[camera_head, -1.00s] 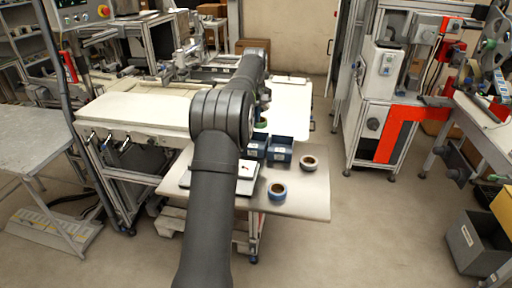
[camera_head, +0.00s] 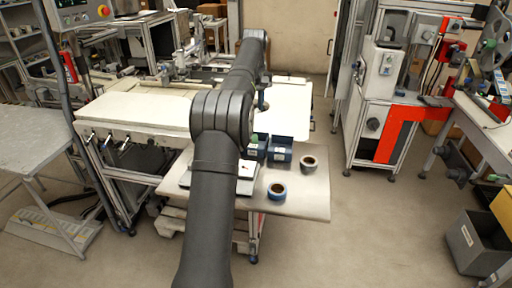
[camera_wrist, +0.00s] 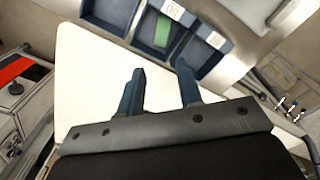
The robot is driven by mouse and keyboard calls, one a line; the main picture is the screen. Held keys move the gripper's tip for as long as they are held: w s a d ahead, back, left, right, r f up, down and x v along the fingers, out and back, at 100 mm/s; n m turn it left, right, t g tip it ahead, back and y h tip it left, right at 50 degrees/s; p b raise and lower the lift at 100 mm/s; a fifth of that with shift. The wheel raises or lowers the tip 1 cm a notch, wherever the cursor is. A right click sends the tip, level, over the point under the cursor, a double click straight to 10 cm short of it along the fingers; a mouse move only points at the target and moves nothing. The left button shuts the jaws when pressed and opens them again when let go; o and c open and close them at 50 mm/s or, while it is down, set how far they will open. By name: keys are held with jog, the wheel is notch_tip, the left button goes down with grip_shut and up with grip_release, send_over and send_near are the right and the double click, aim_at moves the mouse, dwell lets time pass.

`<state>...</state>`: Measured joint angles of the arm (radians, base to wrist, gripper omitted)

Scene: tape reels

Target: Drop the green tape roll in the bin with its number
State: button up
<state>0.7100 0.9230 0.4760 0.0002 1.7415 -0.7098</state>
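A green piece, apparently the green tape roll (camera_wrist: 163,32), lies inside a blue bin in the wrist view, between two other blue compartments. In the head view the blue bins (camera_head: 280,154) stand on the table to the right of my arm.
A flat device (camera_head: 246,171) lies beside my arm. The white tabletop (camera_head: 284,115) behind the bins looks mostly clear.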

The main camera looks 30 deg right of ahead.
notch_tip(320, 180, up, 6)
jog(key=shift+r, duration=0.25)
dwell(0.6)
notch_tip(320, 180, down, 12)
jog(key=shift+r, duration=0.75)
